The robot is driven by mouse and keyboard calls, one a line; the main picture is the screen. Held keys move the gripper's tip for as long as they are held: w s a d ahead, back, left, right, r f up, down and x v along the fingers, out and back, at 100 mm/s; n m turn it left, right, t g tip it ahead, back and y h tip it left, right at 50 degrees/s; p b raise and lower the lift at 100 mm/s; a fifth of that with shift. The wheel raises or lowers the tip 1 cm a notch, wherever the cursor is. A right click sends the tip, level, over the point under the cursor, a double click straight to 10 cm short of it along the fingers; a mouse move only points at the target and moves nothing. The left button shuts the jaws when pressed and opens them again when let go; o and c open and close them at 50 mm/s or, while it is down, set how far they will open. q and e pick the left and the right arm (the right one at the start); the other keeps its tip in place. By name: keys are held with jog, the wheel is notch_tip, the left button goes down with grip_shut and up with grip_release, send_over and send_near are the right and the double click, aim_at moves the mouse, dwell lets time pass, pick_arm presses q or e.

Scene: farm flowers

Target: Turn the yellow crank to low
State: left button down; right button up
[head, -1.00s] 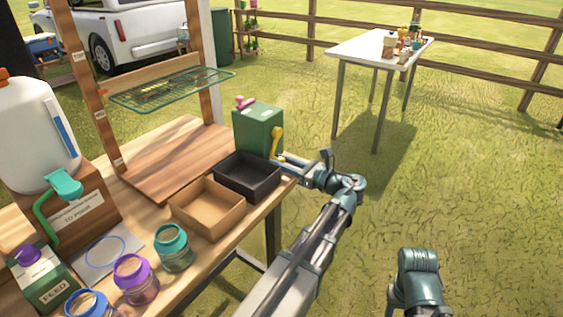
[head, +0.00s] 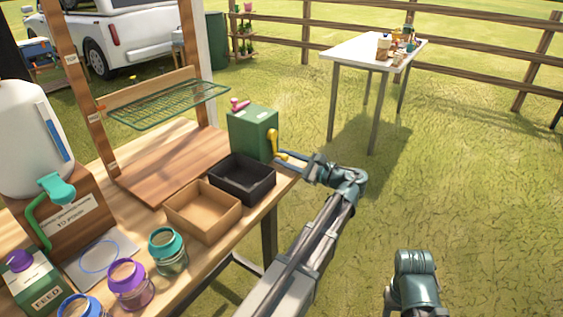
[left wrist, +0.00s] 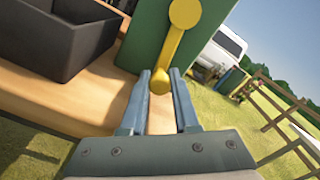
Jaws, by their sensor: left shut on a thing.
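The yellow crank (head: 274,144) is on the side of the green box (head: 248,131) at the table's right end. Its arm hangs downward from the pivot, slightly tilted. In the left wrist view the yellow crank (left wrist: 172,48) runs from its round pivot on the green box (left wrist: 147,40) down to its handle. My left gripper (head: 285,158) reaches it from the right. In the left wrist view the left gripper (left wrist: 168,78) has its fingers on both sides of the handle, shut on it. No low marking is readable. My right gripper is out of view.
A black tray (head: 270,190) and a brown tray (head: 236,221) stand close in front of the box. A green wire rack (head: 170,112) is behind. Jars line the table's front edge. Open grass lies to the right.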

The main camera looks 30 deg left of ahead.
pick_arm(q)
jog(key=w+n, duration=0.2)
jog(key=shift+w+d+r+n+p, duration=0.1)
jog(key=shift+r+n+p, duration=0.25)
jog(key=shift+r+n, duration=0.05)
jog(key=n, duration=0.1)
jog(key=w+r+n+p, duration=0.1)
jog(key=shift+w+n, duration=0.25)
jog(key=shift+n, duration=0.15)
jog(key=n, duration=0.1)
jog(key=w+r+n+p, duration=0.1)
jog(key=n, duration=0.1)
jog(key=shift+w+d+r, duration=0.1)
jog(key=shift+w+r, duration=0.1)
jog(key=shift+r, duration=0.1)
jog(key=shift+w+r+n+p, duration=0.2)
jog(key=shift+r+n+p, duration=0.2)
jog(key=shift+n, duration=0.4)
jog(key=shift+w+r+n+p, duration=0.15)
jog(key=shift+r+n+p, duration=0.1)
jog(key=shift+n+p, duration=0.4)
jog(key=shift+n, duration=0.25)
jog(key=c, duration=0.9)
grip_release()
jog(key=shift+c, duration=0.2)
jog(key=shift+d, duration=0.15)
